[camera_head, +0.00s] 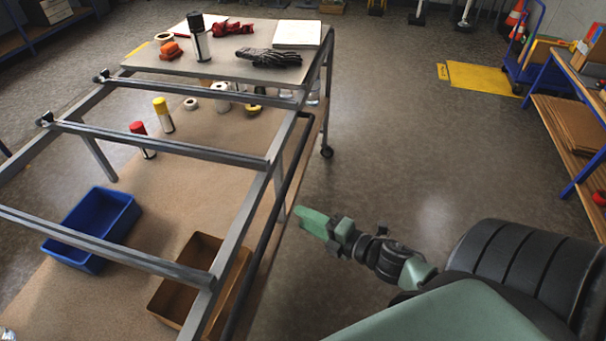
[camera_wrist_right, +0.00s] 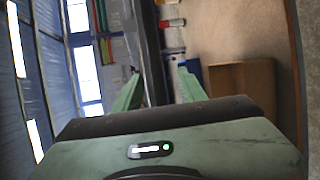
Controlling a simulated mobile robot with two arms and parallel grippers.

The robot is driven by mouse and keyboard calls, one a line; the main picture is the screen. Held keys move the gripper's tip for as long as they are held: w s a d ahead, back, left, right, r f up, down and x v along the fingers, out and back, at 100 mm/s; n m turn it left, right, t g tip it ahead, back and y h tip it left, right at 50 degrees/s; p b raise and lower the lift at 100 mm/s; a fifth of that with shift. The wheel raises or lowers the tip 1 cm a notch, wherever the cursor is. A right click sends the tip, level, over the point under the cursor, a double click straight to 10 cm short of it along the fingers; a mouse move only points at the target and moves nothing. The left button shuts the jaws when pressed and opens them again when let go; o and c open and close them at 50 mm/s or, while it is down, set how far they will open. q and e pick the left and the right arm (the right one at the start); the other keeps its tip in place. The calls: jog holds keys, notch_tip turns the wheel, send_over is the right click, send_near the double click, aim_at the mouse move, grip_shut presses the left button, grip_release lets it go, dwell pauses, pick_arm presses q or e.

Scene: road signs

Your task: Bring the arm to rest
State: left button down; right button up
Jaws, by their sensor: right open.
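My right gripper (camera_head: 314,222) is beside the right edge of the metal cart (camera_head: 262,165), apart from it over the floor as far as the head view shows. In the right wrist view its two green fingers (camera_wrist_right: 157,92) stand apart with nothing between them. The brown bin (camera_head: 185,285) on the cart's lower board is close to the left of the gripper in the head view. My left gripper is not in view.
A blue bin (camera_head: 98,226) and several spray cans, one with a yellow cap (camera_head: 163,115), stand on the lower board. Gloves (camera_head: 268,57) and a white pad (camera_head: 297,34) lie on the upper shelf. A shelf (camera_head: 572,130) stands at right. The middle floor is clear.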

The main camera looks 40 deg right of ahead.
dwell(0.4)
jog(key=s+d+f+m+g+h+b, duration=0.1)
jog(key=s+f+m+g+h, duration=0.15)
jog(key=s+f+m, duration=0.9)
jog(key=s+d+f+m+g+h, duration=0.15)
jog(key=f+g, duration=0.25)
jog(key=f, duration=1.6)
jog(key=s+a+f+m+g, duration=0.2)
jog(key=s+f, duration=0.4)
jog(key=s, duration=0.3)
jog(key=s+a+f+m+g, duration=0.3)
jog(key=s+a+f+g, duration=0.2)
jog(key=s, duration=0.5)
notch_tip(320, 180, down, 3)
jog(key=shift+s+a+r+m+b, duration=0.2)
jog(key=shift+a+m+b, duration=0.15)
jog(key=shift+a, duration=0.6)
jog(key=shift+s+a+f+m+g, duration=0.2)
jog(key=shift+s+a, duration=0.1)
jog(key=shift+s, duration=0.35)
jog(key=shift+s+a+f+m+g, duration=0.2)
jog(key=shift+s+a, duration=0.1)
jog(key=shift+s, duration=0.3)
jog(key=c, duration=0.7)
jog(key=shift+s, duration=0.1)
grip_shut()
